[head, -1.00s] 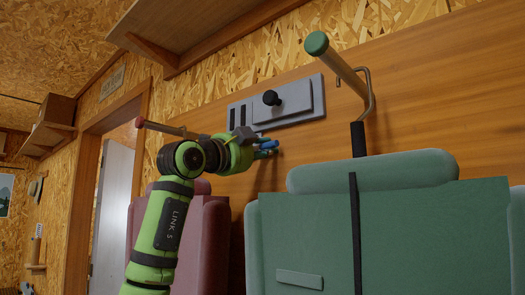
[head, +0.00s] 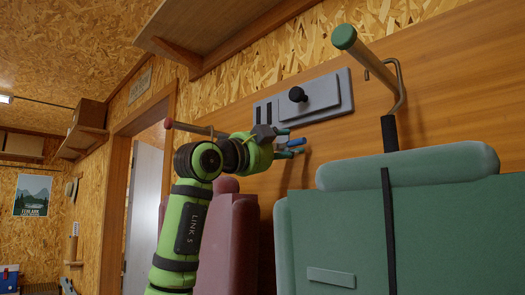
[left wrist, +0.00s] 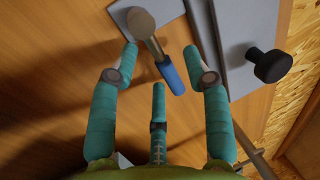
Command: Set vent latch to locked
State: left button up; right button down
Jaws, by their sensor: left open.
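A lever with a metal rod and a blue grip (left wrist: 170,73) sticks out from the plank wall in the left wrist view; it looks like the vent latch. My left gripper (head: 286,143) is open just below the grey vent plate (head: 330,112). In the left wrist view its teal fingers (left wrist: 161,62) spread around the blue grip, with no clear contact. A black knob (head: 297,94) sits on the vent plate and also shows in the wrist view (left wrist: 269,65). My right gripper is out of view.
A green padded seat back (head: 410,170) fills the lower right, and a maroon one (head: 225,220) stands behind my left arm. A rod with a green end (head: 362,56) juts out at upper right. A wooden shelf (head: 205,38) hangs above.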

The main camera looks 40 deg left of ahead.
pick_arm(q)
jog(key=v, duration=0.9)
jog(key=shift+s, duration=0.3)
jog(key=shift+f, duration=0.1)
